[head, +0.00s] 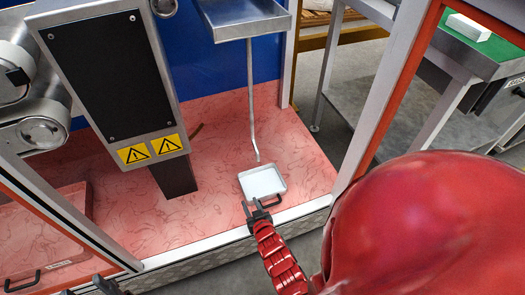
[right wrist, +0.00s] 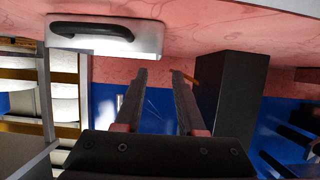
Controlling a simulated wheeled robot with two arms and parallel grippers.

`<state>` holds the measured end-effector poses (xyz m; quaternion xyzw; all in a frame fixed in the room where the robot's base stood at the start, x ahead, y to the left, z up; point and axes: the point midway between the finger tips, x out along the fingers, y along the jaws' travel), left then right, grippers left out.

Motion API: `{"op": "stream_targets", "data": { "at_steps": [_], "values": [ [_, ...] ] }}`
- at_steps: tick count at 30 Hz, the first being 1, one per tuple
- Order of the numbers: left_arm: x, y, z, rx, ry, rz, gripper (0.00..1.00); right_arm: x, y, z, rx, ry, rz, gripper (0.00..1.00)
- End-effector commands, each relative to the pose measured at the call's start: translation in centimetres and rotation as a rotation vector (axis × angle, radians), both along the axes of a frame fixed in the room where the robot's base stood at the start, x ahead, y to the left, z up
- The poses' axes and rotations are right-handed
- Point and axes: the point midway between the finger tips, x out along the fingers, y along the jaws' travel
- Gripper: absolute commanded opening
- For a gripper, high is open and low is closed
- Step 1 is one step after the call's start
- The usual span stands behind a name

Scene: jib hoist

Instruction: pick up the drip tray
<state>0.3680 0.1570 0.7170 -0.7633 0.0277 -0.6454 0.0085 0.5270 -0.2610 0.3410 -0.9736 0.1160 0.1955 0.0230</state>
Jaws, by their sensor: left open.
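The drip tray (head: 263,181) is a shallow, pale square tray with a black handle on its near side. It lies on the pink floor of the bay, below the end of a thin pipe (head: 251,100). In the right wrist view the tray (right wrist: 150,40) and its handle (right wrist: 90,30) show at upper left. My right gripper (head: 260,207) overlaps the handle in the head view. In the right wrist view its fingers (right wrist: 160,75) are apart with nothing held, and the handle is not between them. My left gripper (head: 88,288) is open at the bottom left edge, partly cut off.
A dark post (head: 174,176) under a grey cabinet (head: 110,75) stands left of the tray. A metal pan (head: 240,15) hangs above. Bay frame posts (head: 385,110) and a low sill (head: 220,245) border the opening. Pink floor around the tray is mostly clear.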

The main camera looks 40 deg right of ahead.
Motion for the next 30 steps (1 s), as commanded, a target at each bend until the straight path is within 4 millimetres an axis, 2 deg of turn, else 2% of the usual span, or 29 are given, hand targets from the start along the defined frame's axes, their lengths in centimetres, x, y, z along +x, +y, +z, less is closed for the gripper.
{"op": "stream_targets", "data": {
  "at_steps": [1,6,14,24,30],
  "values": [
    [0.0,0.0,-0.6,0.0,0.0,0.0,0.5,1.3,-0.3,-0.5,-0.001,-0.006,0.0,0.39],
    [0.0,0.0,-1.2,0.0,0.0,0.0,0.5,3.8,-0.9,-1.5,-0.001,-0.004,0.0,0.39],
    [0.0,0.0,-1.7,0.0,0.0,0.0,0.5,5.1,-1.2,-2.3,0.0,-0.002,0.001,0.39],
    [0.0,0.0,-3.5,0.0,0.0,0.0,0.5,9.2,-2.1,-4.0,0.0,-0.003,0.001,0.39],
    [0.0,0.0,-3.4,0.0,0.0,0.0,0.5,9.2,-2.1,-3.9,0.0,-0.003,0.001,0.39]
  ]
}}
